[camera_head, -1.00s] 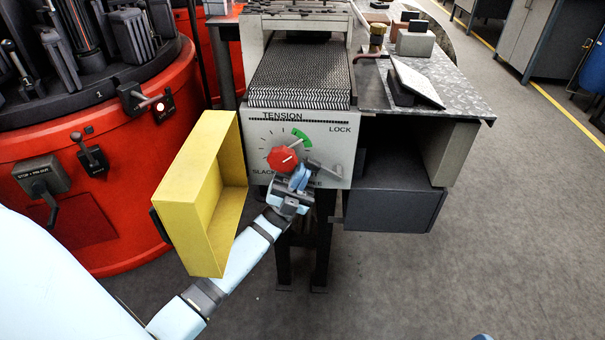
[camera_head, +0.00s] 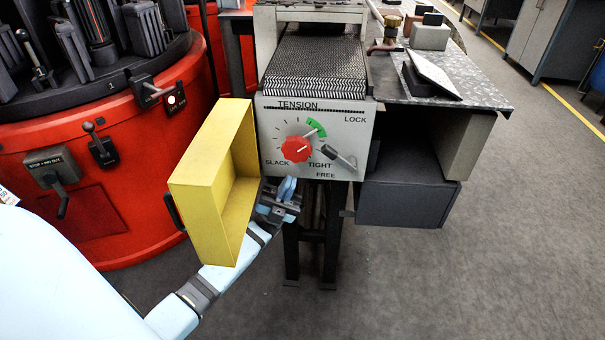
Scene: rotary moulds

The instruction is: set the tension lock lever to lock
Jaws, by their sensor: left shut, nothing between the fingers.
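The tension lock lever (camera_head: 338,157) is a silver arm with a dark grip, on the right of the pale TENSION panel (camera_head: 268,125). Its grip end points left and slightly up, between the LOCK label above and the FREE label below. A red knob (camera_head: 296,149) sits left of it, under a dial with a green arc. My left gripper (camera_head: 288,186) is shut and empty, below the knob near the panel's lower edge. It is down-left of the lever and apart from it. My right gripper is not in view.
A yellow open-sided box (camera_head: 190,208) stands just left of the panel, close beside my left forearm. The red rotary machine (camera_head: 120,225) is further left. A dark grey box (camera_head: 402,192) is right of the panel, under the metal worktop (camera_head: 475,90). Open floor lies in front.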

